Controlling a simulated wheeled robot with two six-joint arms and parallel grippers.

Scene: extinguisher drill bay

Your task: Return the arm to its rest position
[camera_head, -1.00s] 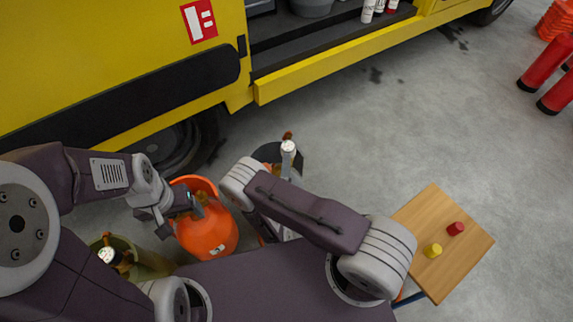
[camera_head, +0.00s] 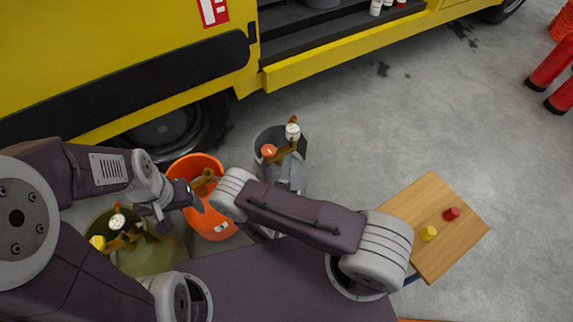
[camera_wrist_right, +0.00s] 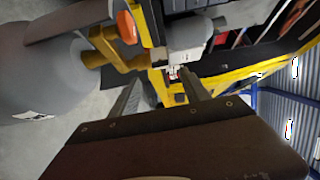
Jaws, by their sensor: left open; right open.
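My right arm reaches from the lower middle of the head view, its forearm bent leftward. Its gripper (camera_head: 288,182) is partly hidden behind the forearm, at the near side of a grey vessel (camera_head: 268,137) with brass fittings, a white round part and an orange cap. In the right wrist view the two fingers (camera_wrist_right: 158,92) stand apart with nothing between them; the brass fitting (camera_wrist_right: 110,50) and orange cap are just beyond. My left gripper (camera_head: 188,197) is open above an orange vessel (camera_head: 215,228) with a brass fitting. Whether it touches is unclear.
A green vessel (camera_head: 155,258) with brass fittings stands at lower left. A small wooden table (camera_head: 430,195) at right holds a red and a yellow piece. A yellow truck (camera_head: 100,60) fills the back. Red cylinders (camera_head: 552,65) stand far right. Grey floor between is clear.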

